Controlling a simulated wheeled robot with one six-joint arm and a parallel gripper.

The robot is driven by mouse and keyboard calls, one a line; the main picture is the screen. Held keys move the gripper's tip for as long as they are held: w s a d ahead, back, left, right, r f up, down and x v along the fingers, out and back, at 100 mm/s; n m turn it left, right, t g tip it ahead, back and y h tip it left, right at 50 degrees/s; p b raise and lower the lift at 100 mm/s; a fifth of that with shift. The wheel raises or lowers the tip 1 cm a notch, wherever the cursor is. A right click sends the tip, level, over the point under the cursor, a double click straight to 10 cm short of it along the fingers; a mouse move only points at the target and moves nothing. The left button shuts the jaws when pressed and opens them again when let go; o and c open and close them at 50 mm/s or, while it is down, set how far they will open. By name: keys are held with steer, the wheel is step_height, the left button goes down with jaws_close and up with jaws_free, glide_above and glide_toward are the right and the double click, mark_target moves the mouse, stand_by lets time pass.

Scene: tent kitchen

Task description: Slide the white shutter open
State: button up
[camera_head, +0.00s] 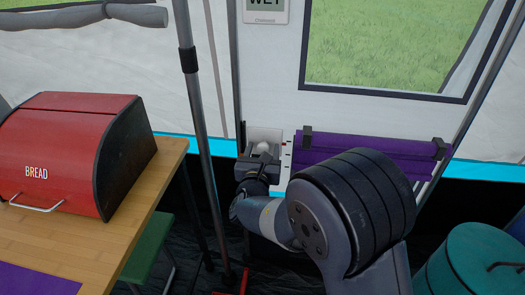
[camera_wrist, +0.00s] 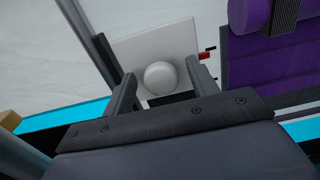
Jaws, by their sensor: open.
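The white shutter (camera_wrist: 130,48) is a square white panel with a round white knob (camera_wrist: 161,78). It also shows in the head view (camera_head: 265,132), on the tent wall beyond my gripper. My gripper (camera_wrist: 164,76) is open, with one finger to each side of the knob. In the wrist view the fingers look apart from the knob, with a gap on both sides. In the head view my gripper (camera_head: 258,155) is just in front of the shutter and covers its lower part. A dark strip shows below the knob between the fingers.
A purple roll (camera_head: 365,150) held by dark clips is right of the shutter. A grey tent pole (camera_head: 196,100) stands close on the left. A wooden table (camera_head: 60,240) with a red bread box (camera_head: 65,145) is at left. A teal drum (camera_head: 480,262) stands lower right.

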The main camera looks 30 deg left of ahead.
steer(key=p+v, duration=0.2)
steer(key=v, duration=0.8)
steer(key=shift+s, duration=0.4)
steer(key=shift+w+d, duration=0.1)
steer(key=b+x, duration=0.2)
steer(key=x, duration=0.9)
steer(key=shift+f+b, duration=1.05)
steer(key=shift+f, duration=1.3)
